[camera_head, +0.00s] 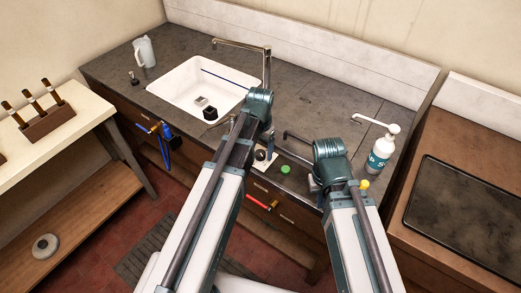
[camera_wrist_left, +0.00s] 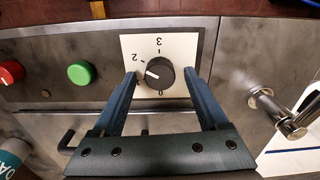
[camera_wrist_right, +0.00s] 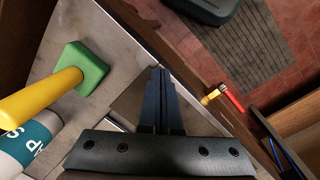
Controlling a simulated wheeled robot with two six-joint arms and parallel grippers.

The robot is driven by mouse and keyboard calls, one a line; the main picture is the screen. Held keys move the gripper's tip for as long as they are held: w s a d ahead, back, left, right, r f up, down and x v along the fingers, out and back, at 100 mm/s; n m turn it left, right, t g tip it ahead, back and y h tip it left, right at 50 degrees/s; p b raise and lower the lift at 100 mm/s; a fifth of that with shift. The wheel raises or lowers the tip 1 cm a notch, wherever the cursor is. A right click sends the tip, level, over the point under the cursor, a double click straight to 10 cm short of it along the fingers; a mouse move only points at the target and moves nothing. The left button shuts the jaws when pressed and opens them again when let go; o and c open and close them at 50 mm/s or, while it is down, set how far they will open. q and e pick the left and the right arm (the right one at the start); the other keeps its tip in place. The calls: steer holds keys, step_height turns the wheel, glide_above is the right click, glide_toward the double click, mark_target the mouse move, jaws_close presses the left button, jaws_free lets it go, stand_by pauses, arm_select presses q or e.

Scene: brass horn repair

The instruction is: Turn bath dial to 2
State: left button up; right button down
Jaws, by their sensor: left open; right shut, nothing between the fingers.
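The bath dial is a round black knob (camera_wrist_left: 160,73) on a white plate (camera_wrist_left: 185,48) marked 2, 3 and 0. Its white pointer line points left in the left wrist view, just below the 2 mark. My left gripper (camera_wrist_left: 160,76) is open, one finger on each side of the knob; contact cannot be told. In the head view the plate (camera_head: 265,161) is partly behind my left arm. My right gripper (camera_wrist_right: 160,70) is shut and empty over the counter's front edge, to the dial's right.
A green button (camera_wrist_left: 80,73) and a red button (camera_wrist_left: 10,72) sit left of the dial in the left wrist view. A yellow-handled green block (camera_wrist_right: 80,68) and soap bottle (camera_head: 379,150) stand near my right gripper. The sink (camera_head: 190,82) lies behind.

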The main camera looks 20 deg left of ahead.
mark_target(261, 153)
arm_select(q)
step_height(261, 153, up, 14)
steer(key=p, duration=1.3)
steer(key=shift+p, duration=0.35)
arm_select(e)
step_height(261, 153, up, 14)
arm_select(q)
steer(key=shift+f, duration=0.1)
arm_select(e)
steer(key=shift+f, duration=0.15)
step_height(261, 153, down, 8)
steer(key=b, duration=0.8)
arm_select(q)
steer(key=s+d+f, duration=0.4)
steer(key=s+d, duration=0.1)
steer(key=s, duration=0.2)
steer(key=s+d+f+y, duration=0.1)
steer(key=s+d+f, duration=0.2)
steer(key=s+d, duration=0.2)
steer(key=shift+s+d+f+m, duration=0.2)
steer(key=shift+s+f+m, duration=0.15)
steer(key=shift+s, duration=0.9)
